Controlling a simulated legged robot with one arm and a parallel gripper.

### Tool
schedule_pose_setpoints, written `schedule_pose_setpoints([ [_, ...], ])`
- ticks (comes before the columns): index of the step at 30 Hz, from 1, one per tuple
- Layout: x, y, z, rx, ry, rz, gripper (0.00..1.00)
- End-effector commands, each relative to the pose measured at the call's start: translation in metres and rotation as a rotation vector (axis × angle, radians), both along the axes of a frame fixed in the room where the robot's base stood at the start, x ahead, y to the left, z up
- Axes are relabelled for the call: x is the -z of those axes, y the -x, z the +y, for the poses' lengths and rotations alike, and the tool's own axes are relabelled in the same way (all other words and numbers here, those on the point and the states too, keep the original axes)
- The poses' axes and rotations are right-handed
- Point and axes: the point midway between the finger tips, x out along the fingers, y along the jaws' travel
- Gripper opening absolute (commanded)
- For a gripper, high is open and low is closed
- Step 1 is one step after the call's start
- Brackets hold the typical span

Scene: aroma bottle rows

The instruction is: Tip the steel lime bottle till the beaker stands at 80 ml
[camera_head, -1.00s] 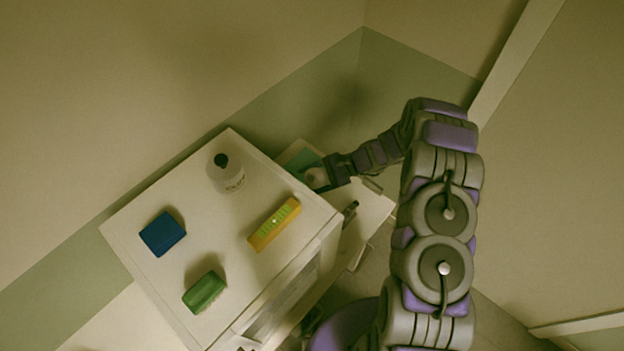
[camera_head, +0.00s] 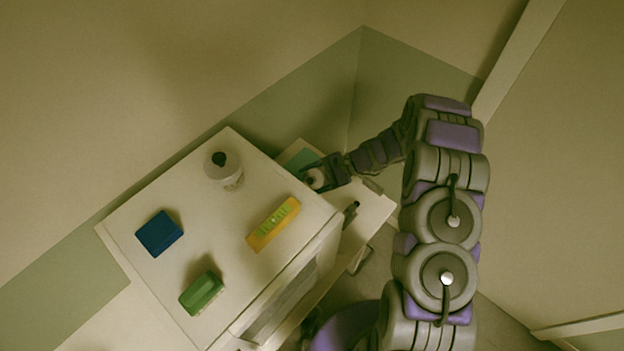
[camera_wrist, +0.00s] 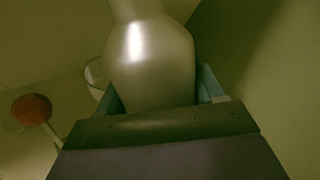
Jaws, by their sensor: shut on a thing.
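The steel bottle (camera_wrist: 150,62) fills the middle of the wrist view, its neck cut off by the top edge. My gripper (camera_wrist: 160,92) is shut on its body, with a bluish finger at each side. In the head view my gripper (camera_head: 321,176) is at the lower surface beside the cabinet, and only a small pale part of the bottle (camera_head: 313,179) shows. A clear glass rim, likely the beaker (camera_wrist: 94,74), shows behind the bottle at left, mostly hidden by it. No liquid level or marks can be read, and the bottle's tilt is unclear.
A white cabinet top (camera_head: 205,245) holds a dark-capped bottle (camera_head: 224,168), a blue block (camera_head: 159,234), a green block (camera_head: 202,293) and a yellow level-like bar (camera_head: 274,223). A red round thing (camera_wrist: 32,108) is at left in the wrist view. A teal patch (camera_head: 303,160) lies beside my gripper.

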Motion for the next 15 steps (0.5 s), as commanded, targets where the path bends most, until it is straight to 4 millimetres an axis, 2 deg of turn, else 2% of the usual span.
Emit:
schedule_pose_setpoints([
  [15,0.0013,-0.001,-0.0004,0.0,0.015,-0.039,0.24],
])
